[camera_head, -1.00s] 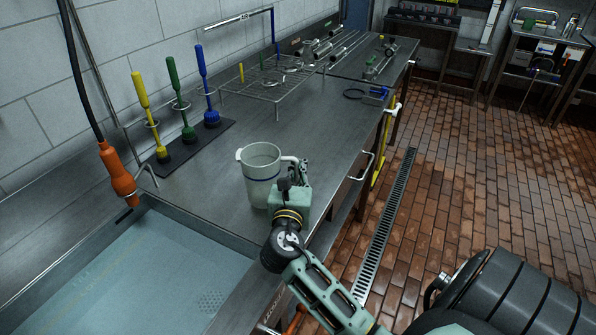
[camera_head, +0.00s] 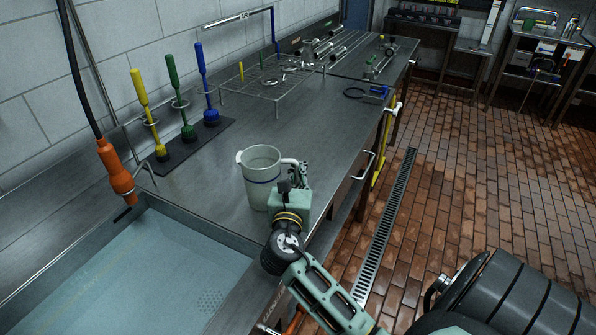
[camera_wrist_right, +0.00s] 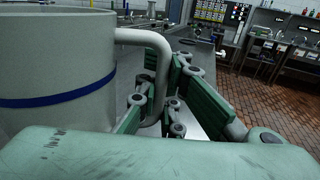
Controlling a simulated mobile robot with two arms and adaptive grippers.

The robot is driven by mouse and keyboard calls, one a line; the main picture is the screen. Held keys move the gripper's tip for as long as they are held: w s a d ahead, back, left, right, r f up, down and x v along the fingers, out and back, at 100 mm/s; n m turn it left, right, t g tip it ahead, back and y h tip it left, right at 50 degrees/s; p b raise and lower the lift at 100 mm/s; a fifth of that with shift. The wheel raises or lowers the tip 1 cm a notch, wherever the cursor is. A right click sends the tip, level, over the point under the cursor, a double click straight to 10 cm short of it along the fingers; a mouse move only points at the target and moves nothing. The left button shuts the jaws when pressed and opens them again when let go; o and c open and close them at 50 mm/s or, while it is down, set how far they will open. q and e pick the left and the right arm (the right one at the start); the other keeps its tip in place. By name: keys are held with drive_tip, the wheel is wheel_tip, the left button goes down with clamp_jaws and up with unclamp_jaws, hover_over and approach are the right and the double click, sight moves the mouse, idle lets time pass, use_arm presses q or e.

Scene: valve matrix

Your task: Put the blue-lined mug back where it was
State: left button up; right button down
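The blue-lined mug (camera_head: 259,182) is a pale, tall mug with a blue band and a side handle. It is upright over the steel counter near the sink's corner; its base looks to be on the counter. My right gripper (camera_head: 297,180) is at the handle, on the mug's right side. In the right wrist view the mug (camera_wrist_right: 55,70) fills the left, and its handle (camera_wrist_right: 158,62) passes down between the spread green fingers of my right gripper (camera_wrist_right: 168,105). A gap shows beside the handle, so the fingers look open around it. My left gripper is not in view.
A sink (camera_head: 150,275) lies in front to the left, with an orange-handled hose (camera_head: 116,172) above it. Yellow, green and blue brushes stand on a dark mat (camera_head: 178,160). A wire rack (camera_head: 265,85) is further back. Bare counter (camera_head: 310,115) lies behind the mug.

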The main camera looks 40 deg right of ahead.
drive_tip(key=shift+f, duration=0.2)
drive_tip(key=c, duration=1.8)
unclamp_jaws()
drive_tip(key=v, duration=1.2)
drive_tip(key=shift+s, duration=0.1)
drive_tip(key=shift+f, duration=0.1)
